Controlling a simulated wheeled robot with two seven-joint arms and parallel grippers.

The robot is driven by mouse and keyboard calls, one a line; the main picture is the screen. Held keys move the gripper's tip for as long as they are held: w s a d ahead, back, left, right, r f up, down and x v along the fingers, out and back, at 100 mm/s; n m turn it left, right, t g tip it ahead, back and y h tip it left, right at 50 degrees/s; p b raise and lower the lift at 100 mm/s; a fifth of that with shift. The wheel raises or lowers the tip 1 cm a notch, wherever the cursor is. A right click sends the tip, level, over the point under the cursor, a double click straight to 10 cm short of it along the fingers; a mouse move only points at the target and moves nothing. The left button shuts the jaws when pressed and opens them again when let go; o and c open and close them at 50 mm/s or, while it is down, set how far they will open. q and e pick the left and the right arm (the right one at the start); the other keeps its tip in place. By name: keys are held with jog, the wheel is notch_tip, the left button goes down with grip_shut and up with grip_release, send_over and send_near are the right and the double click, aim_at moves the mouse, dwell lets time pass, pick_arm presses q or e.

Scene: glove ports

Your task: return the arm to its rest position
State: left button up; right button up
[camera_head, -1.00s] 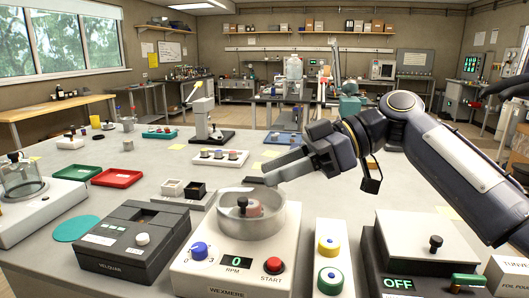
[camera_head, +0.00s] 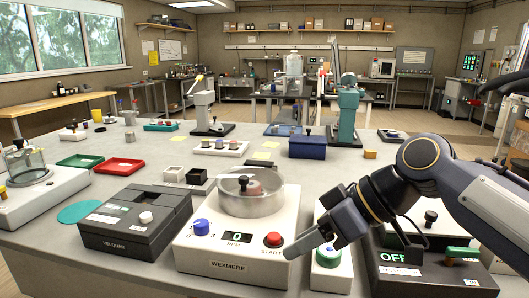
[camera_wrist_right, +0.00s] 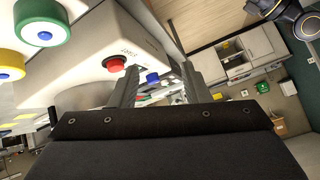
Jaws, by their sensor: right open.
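My right gripper (camera_head: 298,245) is low over the front right corner of the white mixer base, beside the red START button (camera_head: 273,239). In the right wrist view its two fingers (camera_wrist_right: 160,70) stand apart with nothing held between them. The red button (camera_wrist_right: 115,63) and blue knob (camera_wrist_right: 153,78) show beyond the fingers, apart from them. My right arm comes in from the right, above the grey box whose display reads OFF (camera_head: 397,257). My left gripper is not seen.
The mixer (camera_head: 225,268) carries a round metal bowl (camera_head: 251,204). A green button (camera_head: 328,256) is right of the gripper. A dark box (camera_head: 125,240) stands left of the mixer. A blue box (camera_head: 307,147) and teal device (camera_head: 347,110) stand farther back.

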jog(key=s+d+f+m+t+h+b, duration=0.15)
jog(key=s+d+f+m, duration=0.3)
jog(key=f, duration=0.55)
jog(key=s+d+f+m+t+h+b, duration=0.15)
jog(key=s+d+f+m+b, duration=0.3)
jog(key=f, duration=0.45)
jog(key=s+d+f+m+h, duration=0.25)
jog(key=s+d+f, duration=0.3)
jog(key=f, duration=0.45)
notch_tip(320, 180, up, 22)
jog(key=s+m+p, duration=0.1)
jog(key=p, duration=2.1)
jog(key=shift+a, duration=0.2)
